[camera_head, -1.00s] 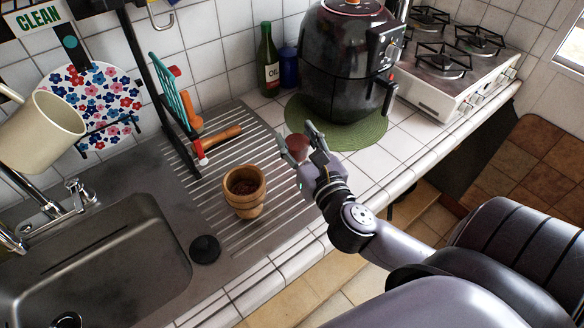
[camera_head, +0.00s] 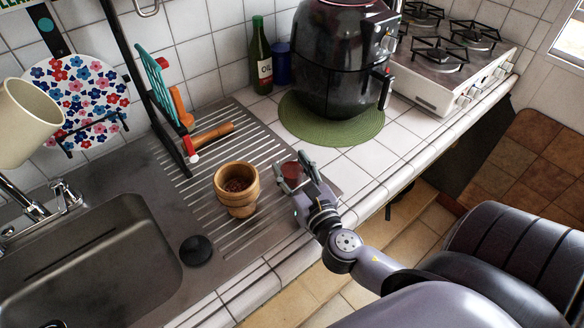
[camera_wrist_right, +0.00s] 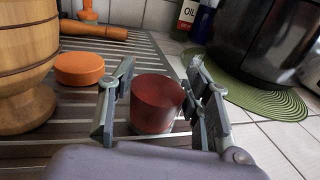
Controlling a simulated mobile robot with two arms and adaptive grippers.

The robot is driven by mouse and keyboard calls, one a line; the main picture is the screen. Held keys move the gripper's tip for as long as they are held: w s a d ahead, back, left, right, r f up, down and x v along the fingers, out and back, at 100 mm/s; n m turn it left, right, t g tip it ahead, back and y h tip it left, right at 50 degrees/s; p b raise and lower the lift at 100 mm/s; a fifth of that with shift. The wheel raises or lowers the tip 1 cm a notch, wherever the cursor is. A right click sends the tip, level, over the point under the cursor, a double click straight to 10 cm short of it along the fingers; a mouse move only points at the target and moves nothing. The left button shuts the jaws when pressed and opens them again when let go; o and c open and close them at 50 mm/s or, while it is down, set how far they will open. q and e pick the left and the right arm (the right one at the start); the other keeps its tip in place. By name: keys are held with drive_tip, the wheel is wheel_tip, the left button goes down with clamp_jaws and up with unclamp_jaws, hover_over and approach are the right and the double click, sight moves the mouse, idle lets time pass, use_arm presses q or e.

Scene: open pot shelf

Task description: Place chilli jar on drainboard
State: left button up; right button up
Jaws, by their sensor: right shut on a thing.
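The chilli jar (camera_head: 291,170), a small dark-red jar, is between the fingers of my right gripper (camera_head: 296,178), which is shut on it. It also shows in the right wrist view (camera_wrist_right: 156,104), roughly upright. The jar is over the right end of the ridged metal drainboard (camera_head: 258,142). I cannot tell whether its base touches the metal. Part of the jar is hidden by the fingers. My left gripper is not in view.
A wooden mortar (camera_head: 237,190) stands on the drainboard left of the jar, with a pestle (camera_head: 212,135) behind. An orange disc (camera_wrist_right: 80,68) lies near the mortar in the wrist view. A black air fryer (camera_head: 340,60) stands on a green mat (camera_head: 310,128). The sink (camera_head: 110,250) is left.

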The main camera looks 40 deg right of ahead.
drive_tip(key=shift+f, duration=0.15)
drive_tip(key=o, duration=1.3)
drive_tip(key=s+b, duration=0.1)
drive_tip(key=s, duration=0.2)
drive_tip(key=s+a+b, duration=0.1)
drive_tip(key=s+b, duration=0.1)
drive_tip(key=s, duration=0.2)
drive_tip(key=s+a+b, duration=0.1)
drive_tip(key=s, duration=0.3)
drive_tip(key=shift+s+a+r+b, duration=0.1)
drive_tip(key=shift+s+r+b, duration=0.15)
drive_tip(key=shift+s, duration=0.2)
drive_tip(key=shift+f, duration=0.1)
